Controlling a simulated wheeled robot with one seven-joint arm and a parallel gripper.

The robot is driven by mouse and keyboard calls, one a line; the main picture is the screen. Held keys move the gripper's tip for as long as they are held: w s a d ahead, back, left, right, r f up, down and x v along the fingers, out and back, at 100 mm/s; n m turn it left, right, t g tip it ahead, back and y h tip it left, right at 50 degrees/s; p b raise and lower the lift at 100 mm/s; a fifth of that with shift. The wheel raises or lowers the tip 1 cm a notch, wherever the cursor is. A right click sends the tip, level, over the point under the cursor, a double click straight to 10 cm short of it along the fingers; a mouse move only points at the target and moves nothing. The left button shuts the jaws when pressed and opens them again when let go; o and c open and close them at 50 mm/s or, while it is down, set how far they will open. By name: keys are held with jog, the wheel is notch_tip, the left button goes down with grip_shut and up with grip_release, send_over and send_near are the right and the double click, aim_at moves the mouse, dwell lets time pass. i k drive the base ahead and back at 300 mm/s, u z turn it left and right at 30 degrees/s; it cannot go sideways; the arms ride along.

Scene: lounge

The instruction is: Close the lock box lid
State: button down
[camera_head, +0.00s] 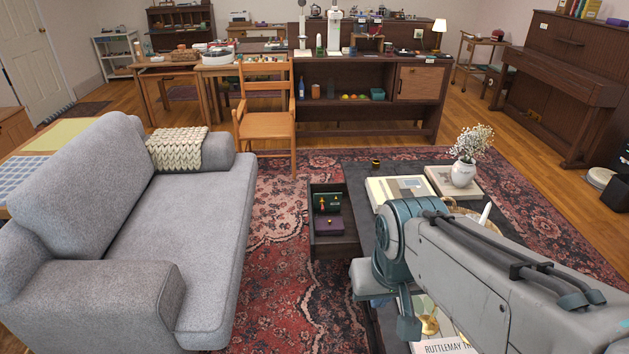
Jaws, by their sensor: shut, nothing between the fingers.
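The lock box is a small dark box (330,225) with a purple top surface. It sits in the pulled-out drawer (337,247) at the left side of the dark coffee table. Its lid (328,202) appears raised at the back, with a green inner face and small yellow marks. My gripper (408,328) is at the end of my grey and teal arm, low in the picture. It is shut and empty, in front of and to the right of the drawer, apart from the box. My arm hides part of the gripper and table.
A grey sofa (190,215) stands left of the drawer, with open rug (285,285) between. Books (400,188), a white flower vase (463,173) and a small dark cup (375,163) are on the table (355,176). A wooden chair (265,105) stands beyond.

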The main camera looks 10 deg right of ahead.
aim_at(332, 199)
jog(key=u, duration=0.75)
jog(key=i, duration=1.4)
jog(key=z, duration=0.8)
jog(key=i, duration=1)
jog(key=u, duration=0.05)
